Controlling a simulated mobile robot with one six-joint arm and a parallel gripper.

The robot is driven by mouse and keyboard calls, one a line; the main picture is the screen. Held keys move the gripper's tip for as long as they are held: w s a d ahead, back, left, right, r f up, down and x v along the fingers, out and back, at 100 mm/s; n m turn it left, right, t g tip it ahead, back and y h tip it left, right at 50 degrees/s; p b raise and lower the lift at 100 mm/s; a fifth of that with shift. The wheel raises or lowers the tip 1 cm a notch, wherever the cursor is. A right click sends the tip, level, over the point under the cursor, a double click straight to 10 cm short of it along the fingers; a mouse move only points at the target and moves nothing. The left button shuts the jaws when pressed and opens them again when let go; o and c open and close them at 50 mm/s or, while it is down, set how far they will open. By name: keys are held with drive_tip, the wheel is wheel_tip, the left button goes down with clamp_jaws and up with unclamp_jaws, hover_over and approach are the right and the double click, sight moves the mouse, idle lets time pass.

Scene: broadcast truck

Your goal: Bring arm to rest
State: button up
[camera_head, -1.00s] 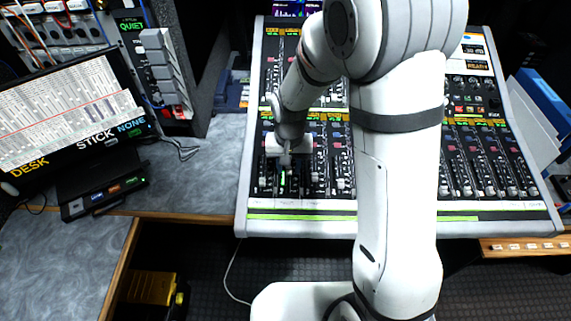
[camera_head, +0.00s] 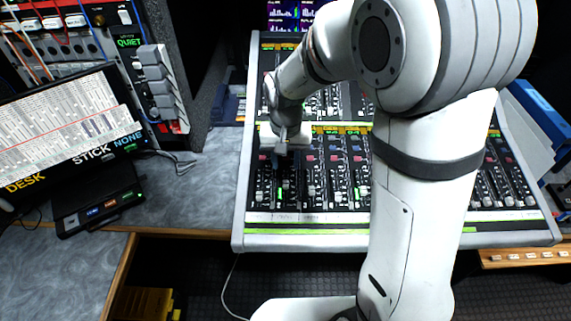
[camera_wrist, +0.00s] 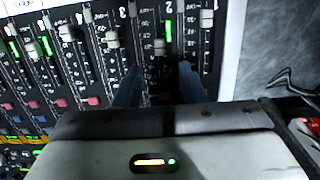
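My arm reaches out over the mixing desk (camera_head: 400,240), bent at the elbow. My gripper (camera_head: 279,162) is over the desk's left fader bank in the head view, pointing down. In the wrist view its two blue fingers (camera_wrist: 160,88) stand apart with nothing between them but the panel behind. Faders, including a grey cap (camera_wrist: 160,46), lie beyond the fingertips. I cannot tell the exact gap between fingertips and panel.
A monitor (camera_head: 65,130) and a small black box (camera_head: 98,208) stand on the grey counter (camera_head: 200,200) at left. A rack with grey levers (camera_head: 160,85) rises behind. A blue binder (camera_head: 540,110) is at right. A yellow case (camera_head: 145,303) sits below.

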idle(0.4)
drive_tip(key=shift+d+r, duration=0.2)
drive_tip(key=s+d+r+t, duration=0.1)
drive_tip(key=s+d+r, duration=0.4)
drive_tip(key=s, duration=0.3)
drive_tip(key=s+d+r+t, duration=0.1)
drive_tip(key=s+d+r, duration=0.3)
drive_tip(key=s+d, duration=0.4)
drive_tip(key=shift+d+r+t, duration=0.2)
drive_tip(key=shift+r+t, duration=0.1)
drive_tip(key=shift+r, duration=0.1)
